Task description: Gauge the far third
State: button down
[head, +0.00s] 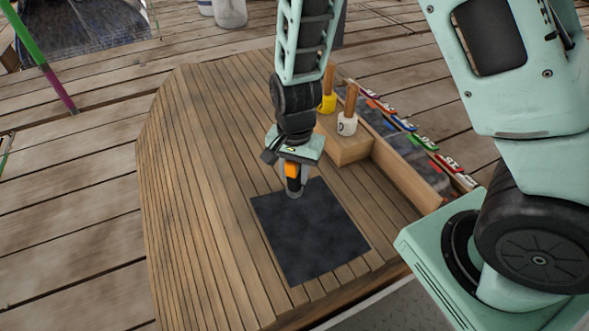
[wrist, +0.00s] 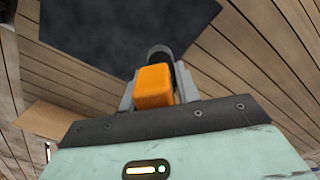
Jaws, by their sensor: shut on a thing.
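A dark square slate-like sheet (head: 312,240) lies flat on the slatted wooden table. Part of it also shows at the top of the wrist view (wrist: 120,32). My gripper (head: 292,178) points down over the middle of the sheet's far edge, shut on an orange-bodied tool (head: 291,169). In the wrist view the orange block (wrist: 153,87) sits between the fingers, with a dark rounded grey end beyond it. The tool's grey lower end (head: 296,192) is at or just above the far edge; I cannot tell whether it touches. No thirds are marked on the sheet.
Right of my gripper, a wooden block (head: 345,150) holds two wooden-handled tools, one yellow (head: 328,103) and one white (head: 347,124). The table's left side (head: 185,190) is clear.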

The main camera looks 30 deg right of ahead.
jog(key=shift+f, duration=0.3)
jog(key=shift+f+b, duration=0.75)
jog(key=shift+f, duration=0.45)
jog(key=shift+f, duration=0.1)
dwell(1.5)
notch_tip(320, 180, up, 5)
jog(key=p, duration=0.6)
jog(key=shift+f, duration=0.1)
dwell(1.3)
jog(key=shift+f+b, duration=1.5)
jog(key=shift+f, duration=0.65)
